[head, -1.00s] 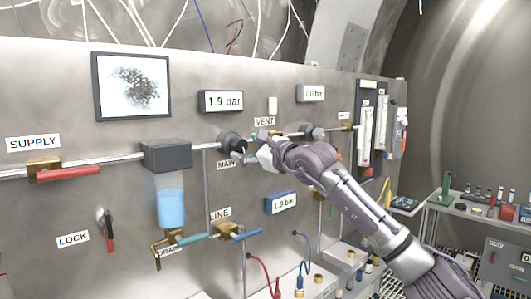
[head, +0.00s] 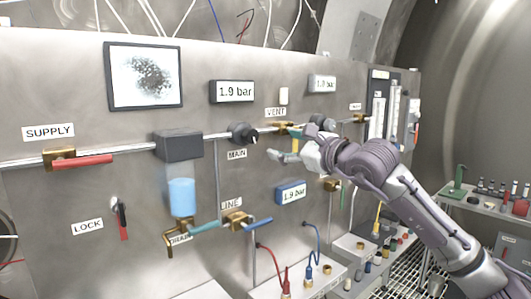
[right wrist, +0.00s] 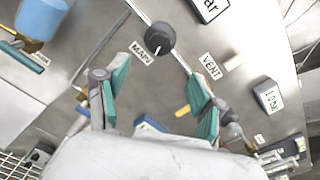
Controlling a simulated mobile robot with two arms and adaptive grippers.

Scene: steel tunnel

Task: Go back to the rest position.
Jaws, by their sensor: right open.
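My right gripper (head: 288,143) is open and empty in front of the panel, to the right of the black MAIN knob (head: 243,133). In the right wrist view its two teal-padded fingers (right wrist: 160,90) are spread wide with nothing between them. The MAIN knob also shows beyond the fingertips in that view (right wrist: 160,38), apart from them. The right arm reaches in from the lower right of the head view. My left gripper is in neither view.
The panel carries a red-handled SUPPLY valve (head: 82,161), a LOCK key switch (head: 119,212), a blue-filled cup (head: 182,197) and a blue LINE valve handle (head: 258,222). Red and blue cables stand below. A shelf with small parts (head: 490,206) is at right.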

